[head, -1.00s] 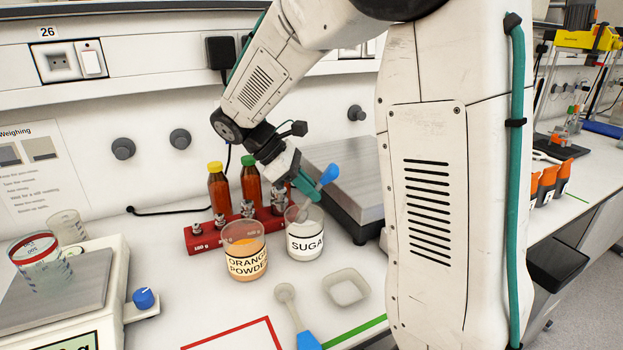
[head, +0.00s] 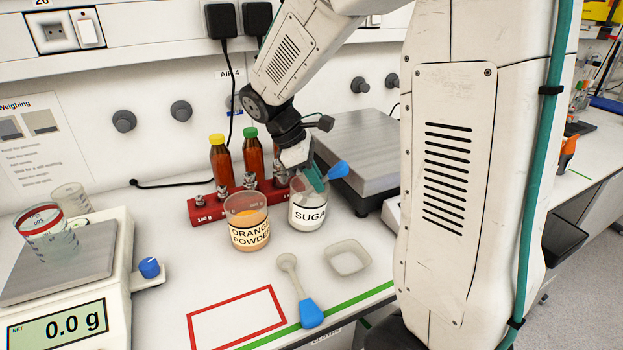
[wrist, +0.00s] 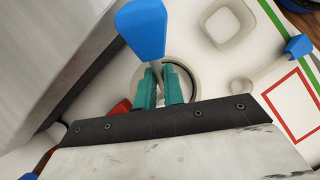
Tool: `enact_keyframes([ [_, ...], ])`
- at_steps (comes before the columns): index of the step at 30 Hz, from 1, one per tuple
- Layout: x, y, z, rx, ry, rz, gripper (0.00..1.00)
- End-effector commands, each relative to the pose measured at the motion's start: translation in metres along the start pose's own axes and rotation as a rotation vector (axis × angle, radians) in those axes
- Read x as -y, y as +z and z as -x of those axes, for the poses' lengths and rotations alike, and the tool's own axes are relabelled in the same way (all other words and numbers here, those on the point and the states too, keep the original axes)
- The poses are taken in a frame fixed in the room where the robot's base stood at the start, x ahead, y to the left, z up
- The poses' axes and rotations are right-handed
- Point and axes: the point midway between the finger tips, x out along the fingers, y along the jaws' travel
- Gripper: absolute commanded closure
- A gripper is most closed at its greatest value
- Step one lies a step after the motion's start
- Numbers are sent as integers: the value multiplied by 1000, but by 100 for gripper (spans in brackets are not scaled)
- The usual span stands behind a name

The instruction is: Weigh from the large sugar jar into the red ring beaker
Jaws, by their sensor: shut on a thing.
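The sugar jar (head: 308,215), labelled SUGAR, stands upright behind the bench's front edge, right of the orange powder jar (head: 247,235). My gripper (head: 312,178) is over the sugar jar's mouth, its teal fingers shut on a blue-handled scoop (head: 339,170). The scoop is tilted and its lower end is hidden in or behind the jar. In the wrist view the blue handle (wrist: 143,28) sticks out past the fingers. The red ring beaker (head: 45,232) stands on the balance pan (head: 75,277) at the left. The balance display (head: 57,325) reads 0.0 g.
A second blue-handled scoop (head: 310,312) and an empty weighing dish (head: 348,260) lie in front. A red-outlined area (head: 237,318) is empty. A larger scale (head: 362,140) stands right of the sugar jar. A clear beaker (head: 70,197) stands behind the balance.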

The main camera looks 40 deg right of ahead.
Motion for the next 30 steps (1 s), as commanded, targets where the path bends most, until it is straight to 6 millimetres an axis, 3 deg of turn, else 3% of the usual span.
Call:
enact_keyframes([
  [12,-1,34,11,-379,5,-13,100],
  [24,-1,63,21,-663,4,-15,100],
  [30,-1,71,35,-722,5,-9,100],
])
